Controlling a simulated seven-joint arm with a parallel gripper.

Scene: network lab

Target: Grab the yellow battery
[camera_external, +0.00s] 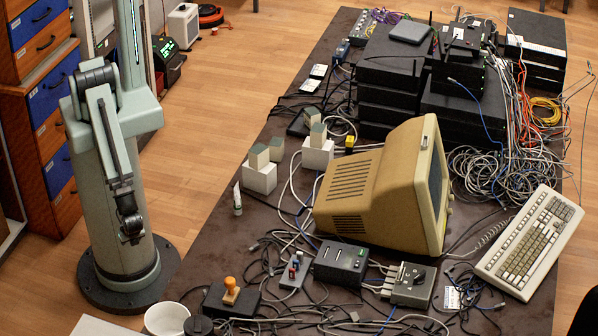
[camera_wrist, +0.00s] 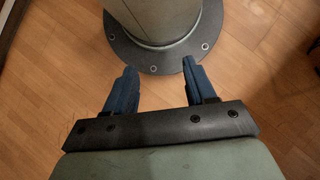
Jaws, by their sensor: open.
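A small yellow block with a dark part (camera_external: 350,142), which looks like the yellow battery, is on the table among cables, left of the black box stack and behind the beige monitor. It is too small to make out details, and it does not show in the wrist view. My gripper (camera_external: 131,236) hangs low in front of my own base column, off the table and well away from the block. In the wrist view my gripper (camera_wrist: 160,68) has its two blue fingers wide apart, with nothing between them, above the floor and my base.
The dark table (camera_external: 215,240) is crowded with cables. The beige monitor (camera_external: 350,190), white boxes with grey-green blocks (camera_external: 260,175) and black box stacks (camera_external: 390,75) stand on it. A stamp with an orange knob (camera_external: 231,290) and a white cup (camera_external: 166,318) are at the near left.

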